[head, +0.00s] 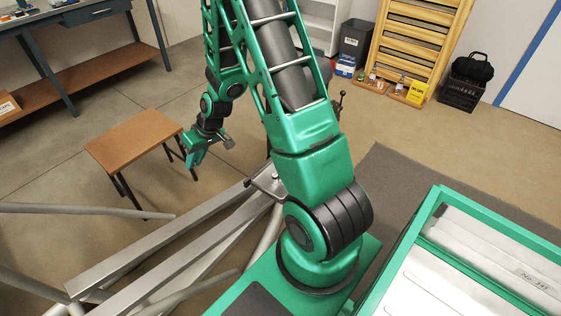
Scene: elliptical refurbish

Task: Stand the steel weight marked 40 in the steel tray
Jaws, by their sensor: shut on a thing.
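My gripper (193,163) is at the end of my green arm, small in the head view, over the right edge of a brown-topped stool (132,138). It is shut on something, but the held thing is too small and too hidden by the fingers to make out. I cannot see a weight marked 40 anywhere. A pale steel surface (430,290) lies inside a green frame at the lower right, with small dark lettering on a ledge. I cannot tell whether it is the steel tray.
Grey metal beams and tubes (165,245) lie at the lower left. A workbench (70,17) with a brown lower shelf stands at the upper left. Wooden slatted rack (418,40), dark bin (355,40), and black crate (462,93) stand along the back wall. The floor beyond the stool is clear.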

